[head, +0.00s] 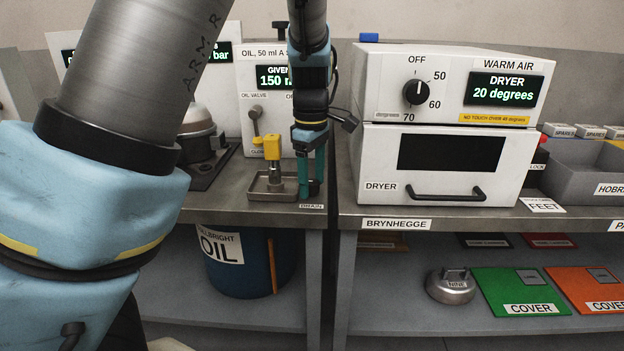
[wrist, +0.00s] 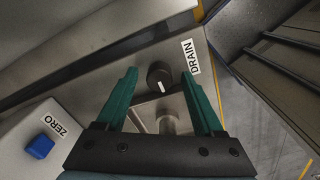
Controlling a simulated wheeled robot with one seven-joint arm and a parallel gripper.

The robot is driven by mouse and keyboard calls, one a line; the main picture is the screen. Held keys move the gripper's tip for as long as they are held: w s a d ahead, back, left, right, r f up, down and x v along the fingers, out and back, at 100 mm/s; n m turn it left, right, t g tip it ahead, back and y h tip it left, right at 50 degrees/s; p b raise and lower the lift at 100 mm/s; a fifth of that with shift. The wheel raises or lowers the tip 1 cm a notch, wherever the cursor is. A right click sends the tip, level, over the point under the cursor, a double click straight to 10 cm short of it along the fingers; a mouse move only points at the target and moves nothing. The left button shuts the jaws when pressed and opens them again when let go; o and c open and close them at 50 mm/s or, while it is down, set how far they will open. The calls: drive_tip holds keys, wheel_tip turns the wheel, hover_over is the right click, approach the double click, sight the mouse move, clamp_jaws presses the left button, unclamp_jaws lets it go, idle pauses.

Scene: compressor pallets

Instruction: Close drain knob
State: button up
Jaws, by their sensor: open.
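The drain knob (wrist: 159,76) is a small round black knob with a white mark, in the wrist view beside the DRAIN label (wrist: 191,57). My gripper (wrist: 160,90) is open, with its teal fingers on either side of the knob in that view; I cannot tell whether they touch it. In the head view my gripper (head: 312,186) points down at the bench's front edge, just above the DRAIN label (head: 311,206). The knob is mostly hidden behind the fingers there.
A metal tray (head: 262,194) with a yellow-topped fitting (head: 272,147) stands just left of my gripper. The white dryer (head: 440,165) stands to the right, across a gap between benches. A blue oil drum (head: 240,265) is below. A blue button (wrist: 40,146) marked ZERO is nearby.

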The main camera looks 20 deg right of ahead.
drive_tip(key=shift+c, duration=0.3)
clamp_jaws()
idle(0.3)
